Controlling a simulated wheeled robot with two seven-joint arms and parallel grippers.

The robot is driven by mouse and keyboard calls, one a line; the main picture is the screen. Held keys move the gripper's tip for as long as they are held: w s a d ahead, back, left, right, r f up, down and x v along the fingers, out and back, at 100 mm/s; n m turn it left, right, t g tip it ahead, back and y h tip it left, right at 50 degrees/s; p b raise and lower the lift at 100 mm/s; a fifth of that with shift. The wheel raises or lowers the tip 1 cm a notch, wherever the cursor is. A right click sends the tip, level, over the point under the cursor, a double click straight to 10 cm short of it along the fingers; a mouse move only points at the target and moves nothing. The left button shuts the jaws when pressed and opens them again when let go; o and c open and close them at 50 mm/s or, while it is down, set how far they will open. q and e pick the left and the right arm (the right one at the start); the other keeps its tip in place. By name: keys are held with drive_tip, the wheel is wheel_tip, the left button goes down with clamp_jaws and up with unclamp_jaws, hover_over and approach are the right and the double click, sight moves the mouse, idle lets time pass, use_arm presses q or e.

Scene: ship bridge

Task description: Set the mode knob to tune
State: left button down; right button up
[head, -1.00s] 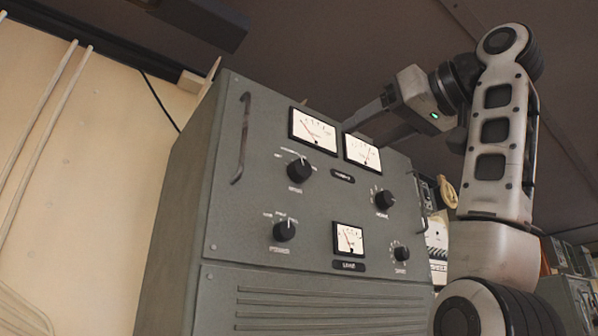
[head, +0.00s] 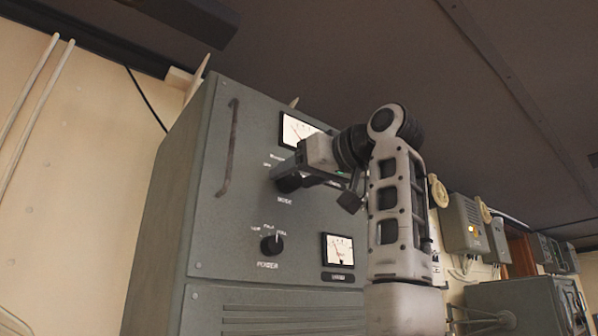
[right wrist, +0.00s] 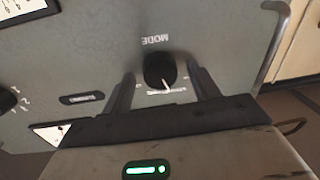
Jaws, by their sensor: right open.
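The mode knob (head: 288,185) is a round black knob on the upper part of the grey cabinet's front panel, with its MODE label below it. My right gripper (head: 284,176) is at the knob and partly covers it and its scale in the head view. In the right wrist view the knob (right wrist: 159,70) sits between the two open fingers, one on each side, with gaps showing. That view is upside down. The knob's white pointer line shows toward the bottom of that picture; the scale words there are too small to read. My left gripper is not in view.
The grey cabinet (head: 205,240) has a vertical handle (head: 229,148) on the left. The power knob (head: 271,245) and a lower meter (head: 339,250) sit below the mode knob. An upper meter (head: 298,129) is close above my right gripper.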

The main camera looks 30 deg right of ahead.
drive_tip(key=shift+c, duration=0.2)
drive_tip(key=c, duration=0.9)
drive_tip(key=shift+m, duration=0.4)
drive_tip(key=m+b, duration=0.1)
drive_tip(key=m, duration=0.3)
drive_tip(key=shift+f, duration=0.1)
drive_tip(key=shift+m+t, duration=0.3)
drive_tip(key=shift+m, duration=1.2)
